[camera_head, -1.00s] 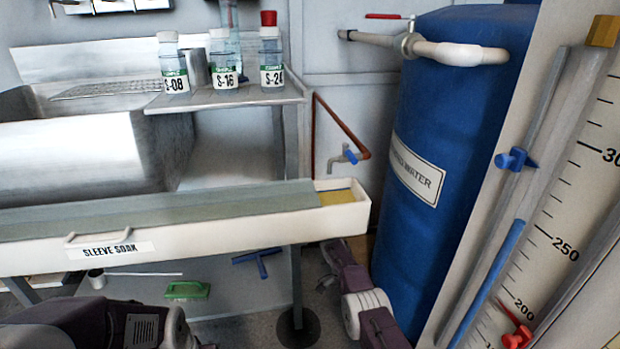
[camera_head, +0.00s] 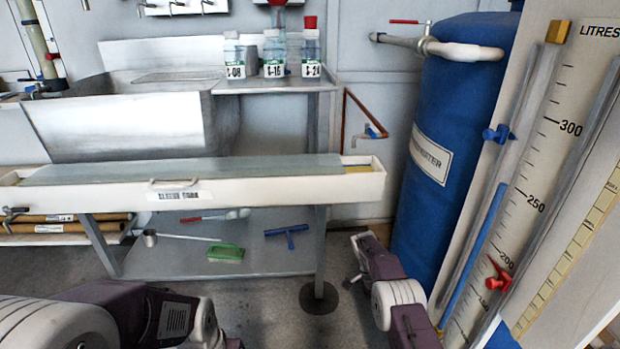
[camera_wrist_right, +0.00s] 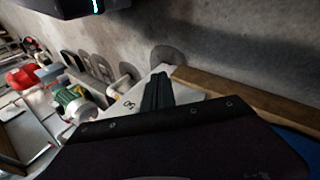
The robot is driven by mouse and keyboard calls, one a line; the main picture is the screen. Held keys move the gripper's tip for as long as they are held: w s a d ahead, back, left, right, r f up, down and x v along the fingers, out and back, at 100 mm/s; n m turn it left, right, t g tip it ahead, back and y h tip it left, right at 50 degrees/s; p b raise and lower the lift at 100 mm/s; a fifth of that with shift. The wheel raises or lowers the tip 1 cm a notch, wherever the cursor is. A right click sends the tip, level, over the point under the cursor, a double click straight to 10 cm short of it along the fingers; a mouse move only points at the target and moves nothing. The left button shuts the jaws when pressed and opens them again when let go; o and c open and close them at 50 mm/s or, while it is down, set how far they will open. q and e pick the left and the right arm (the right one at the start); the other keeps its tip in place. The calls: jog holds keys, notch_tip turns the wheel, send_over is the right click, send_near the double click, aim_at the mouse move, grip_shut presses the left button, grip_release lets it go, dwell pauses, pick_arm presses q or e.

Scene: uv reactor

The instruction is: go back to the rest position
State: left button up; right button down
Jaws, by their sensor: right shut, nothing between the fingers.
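My right arm reaches in at the bottom of the head view, left of the blue water tank (camera_head: 460,120). In the right wrist view my right gripper (camera_wrist_right: 158,90) is shut, its dark fingers together with nothing between them. A pale surface and a wooden strip (camera_wrist_right: 250,100) show behind the fingers; I cannot tell whether they touch. My left arm shows at the bottom left of the head view, but its gripper is not in view.
A white trough (camera_head: 250,190) with a grey cover runs across the front. Several sample bottles (camera_head: 274,55) stand on the sink's side shelf. A litre scale board (camera_head: 530,180) stands close at right.

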jog(key=s+a+r+n+t+y, duration=0.3)
jog(key=s+r+n+t, duration=0.3)
jog(key=r+n, duration=0.45)
jog(key=s+r+n+t, duration=0.2)
jog(key=s+n+t, duration=0.1)
jog(key=s, duration=0.6)
jog(key=s+r+g+p, duration=0.1)
jog(key=r+p, duration=2.6)
jog(key=s+a+r+p, duration=0.1)
jog(key=s+r+p, duration=0.1)
jog(key=r+p, duration=2.5)
jog(key=shift+a+g+y+p, duration=0.25)
jog(key=shift+g+y+p, duration=0.1)
jog(key=shift+g+y, duration=0.05)
